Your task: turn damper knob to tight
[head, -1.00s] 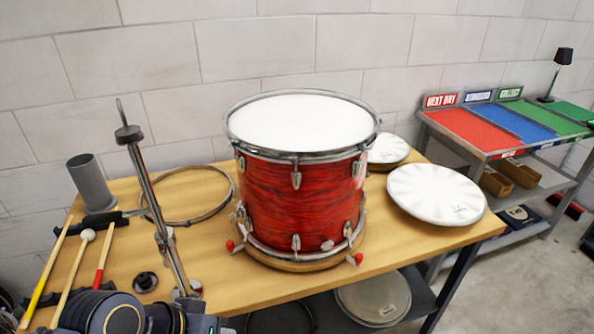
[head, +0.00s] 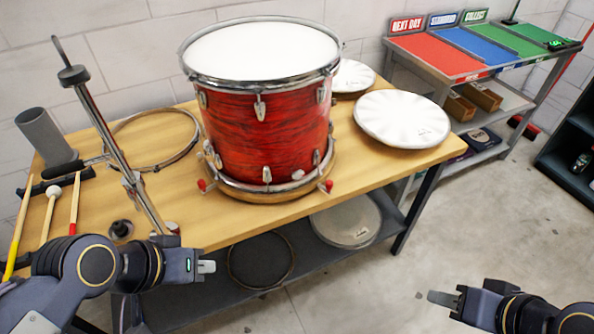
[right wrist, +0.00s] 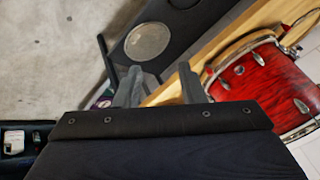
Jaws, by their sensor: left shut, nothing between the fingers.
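A red drum (head: 262,125) with a white head and chrome rims stands upright on the wooden bench, in a round cradle with red-tipped knobs. A small pale fitting (head: 298,174) sits low on its front; I cannot tell whether it is the damper knob. The drum also shows at the right of the right wrist view (right wrist: 262,85). My left gripper (head: 207,267) is shut and empty in front of the bench's front edge, below and left of the drum. My right gripper (head: 445,298) is open and empty over the floor, well right of the bench; its fingers show apart in the right wrist view (right wrist: 160,88).
A tall metal stand (head: 112,140) rises left of the drum, near sticks, a grey cup (head: 45,135) and a loose hoop (head: 165,165). A white drumhead (head: 402,118) lies right of the drum. A lower shelf (head: 205,292) juts beneath the bench.

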